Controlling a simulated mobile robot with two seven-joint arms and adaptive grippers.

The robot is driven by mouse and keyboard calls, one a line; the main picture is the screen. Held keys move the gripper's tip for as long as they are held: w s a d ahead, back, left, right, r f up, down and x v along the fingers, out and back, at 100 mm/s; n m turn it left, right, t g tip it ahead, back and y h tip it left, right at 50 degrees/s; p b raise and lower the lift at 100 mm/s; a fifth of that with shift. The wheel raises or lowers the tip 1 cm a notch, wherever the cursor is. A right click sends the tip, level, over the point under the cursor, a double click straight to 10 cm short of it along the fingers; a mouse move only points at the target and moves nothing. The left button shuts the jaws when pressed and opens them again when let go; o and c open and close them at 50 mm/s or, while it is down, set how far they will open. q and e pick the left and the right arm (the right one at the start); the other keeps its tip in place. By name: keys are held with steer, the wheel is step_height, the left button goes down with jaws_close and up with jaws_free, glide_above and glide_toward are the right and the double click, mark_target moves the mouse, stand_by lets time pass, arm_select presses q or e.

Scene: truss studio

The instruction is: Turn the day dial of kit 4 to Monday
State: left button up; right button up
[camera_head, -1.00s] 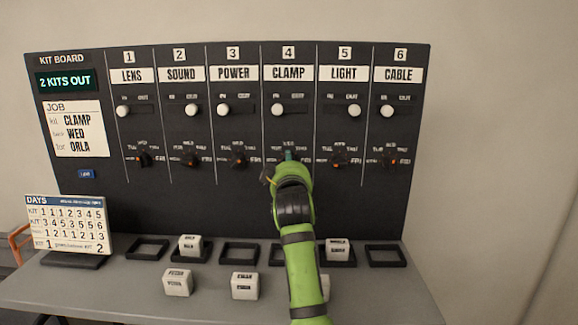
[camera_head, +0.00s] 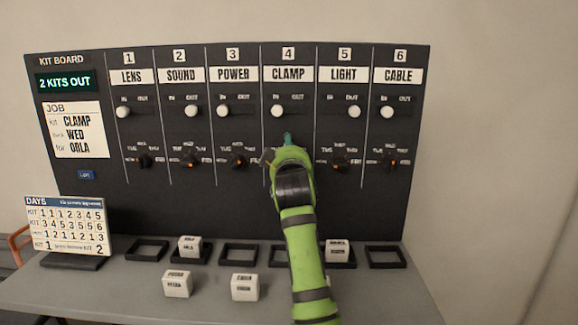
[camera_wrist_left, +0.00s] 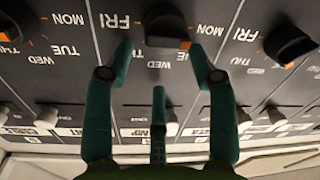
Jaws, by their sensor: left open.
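The kit 4 panel (camera_head: 301,110), labelled CLAMP, is on the upright black board. Its slider knob (camera_head: 277,111) sits at the left, under IN. My left gripper (camera_head: 287,140), on the green arm, is in front of its day dial and hides it in the head view. In the left wrist view, the black day dial (camera_wrist_left: 165,27) shows upside down between the two outer teal fingers of my open gripper (camera_wrist_left: 161,62). A third finger is below. A small orange mark shows at the dial's lower right edge, near TUE; its exact setting is unclear. My right gripper is not in view.
The neighbouring dials, kit 3 (camera_head: 238,161) and kit 5 (camera_head: 340,160), are close on either side. A job card (camera_head: 78,130) reads CLAMP, WED, ORLA. A days calendar (camera_head: 68,226), black trays and several white blocks stand on the grey shelf (camera_head: 210,302) below.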

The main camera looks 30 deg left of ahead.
mark_target(289, 123)
arm_select(q)
step_height(289, 123, up, 6)
steer(key=shift+r, duration=0.15)
stand_by(0.6)
